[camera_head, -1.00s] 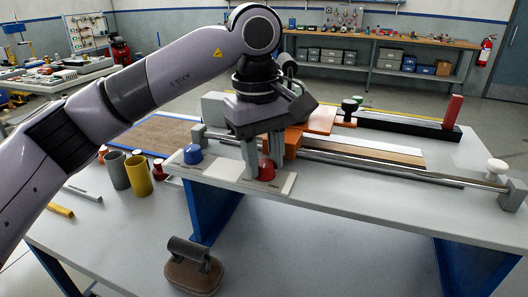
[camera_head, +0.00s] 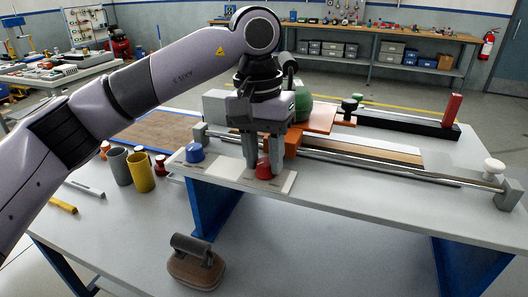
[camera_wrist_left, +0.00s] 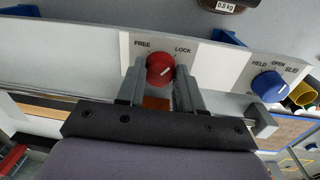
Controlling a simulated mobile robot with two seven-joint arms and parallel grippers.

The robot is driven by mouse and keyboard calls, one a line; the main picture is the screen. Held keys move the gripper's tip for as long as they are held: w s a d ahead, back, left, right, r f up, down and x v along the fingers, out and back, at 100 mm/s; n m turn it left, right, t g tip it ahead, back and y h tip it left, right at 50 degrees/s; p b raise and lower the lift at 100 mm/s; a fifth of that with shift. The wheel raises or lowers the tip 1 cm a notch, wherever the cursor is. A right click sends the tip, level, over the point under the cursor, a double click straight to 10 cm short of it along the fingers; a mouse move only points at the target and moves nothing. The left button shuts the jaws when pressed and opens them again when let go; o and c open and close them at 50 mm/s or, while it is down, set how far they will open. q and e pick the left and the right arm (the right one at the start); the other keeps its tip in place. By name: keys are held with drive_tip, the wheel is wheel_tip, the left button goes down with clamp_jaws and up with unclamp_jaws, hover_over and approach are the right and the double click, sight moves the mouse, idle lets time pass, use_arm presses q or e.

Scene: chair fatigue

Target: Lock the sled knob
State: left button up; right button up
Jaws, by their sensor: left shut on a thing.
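The red knob (camera_head: 263,171) sits on the pale panel (camera_head: 228,169) at the front edge of the bench fixture. My left gripper (camera_head: 264,163) points down, with a finger on each side of the knob, shut on it. In the left wrist view the red knob (camera_wrist_left: 160,70) lies between the fingertips, below the printed words FREE and LOCK. A pale pointer mark shows on its face; I cannot tell exactly which word it lines up with. An orange sled (camera_head: 316,121) is on the rail behind. My right gripper is not in view.
A blue knob (camera_head: 194,153) labelled HELD, OPEN and SLID stands left of the red one. A metal rail (camera_head: 390,170) runs right to an end block. Grey and yellow cups (camera_head: 140,172) stand left. A handled brown pad (camera_head: 195,264) lies in front.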

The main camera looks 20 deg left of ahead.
sight(261, 161)
use_arm(q)
drive_tip(key=shift+m, duration=0.7)
drive_tip(key=o, duration=1)
drive_tip(key=shift+o, duration=0.2)
drive_tip(key=r, duration=0.7)
drive_tip(key=shift+w+a+r, duration=0.1)
drive_tip(key=shift+a, duration=0.15)
